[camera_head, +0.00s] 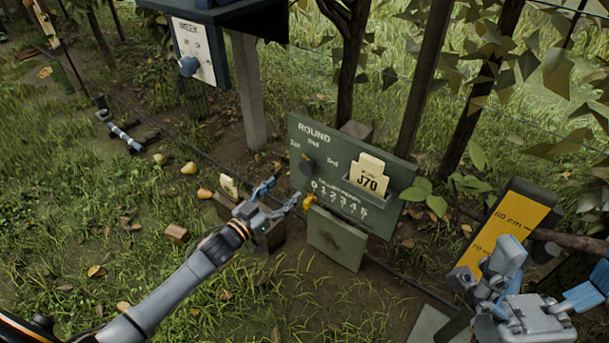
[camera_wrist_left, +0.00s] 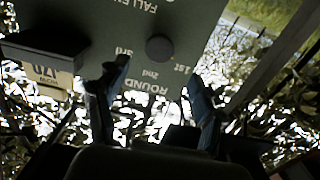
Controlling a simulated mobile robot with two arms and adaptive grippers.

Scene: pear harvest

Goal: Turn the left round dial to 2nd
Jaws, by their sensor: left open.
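The green board (camera_head: 325,150) is marked ROUND with 1st, 2nd and 3rd. Its left round dial (camera_head: 307,164) is a dark knob below these labels; which mark it points at is too small to tell. My left gripper (camera_head: 281,193) is open and empty, in front of the board, just below and left of the dial. In the left wrist view the board appears upside down, and the dial (camera_wrist_left: 160,48) lies beyond the gap between my left fingers (camera_wrist_left: 157,78), apart from them. My right gripper (camera_head: 500,268) is at the lower right, away from the board.
A card reading J70 (camera_head: 369,175) sits in a holder on the board's right. A yellow knob (camera_head: 309,201) is by a number row below the dial. A yellow measuring board (camera_head: 508,230) stands at right. A post-mounted box (camera_head: 195,50) with a blue knob is upper left.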

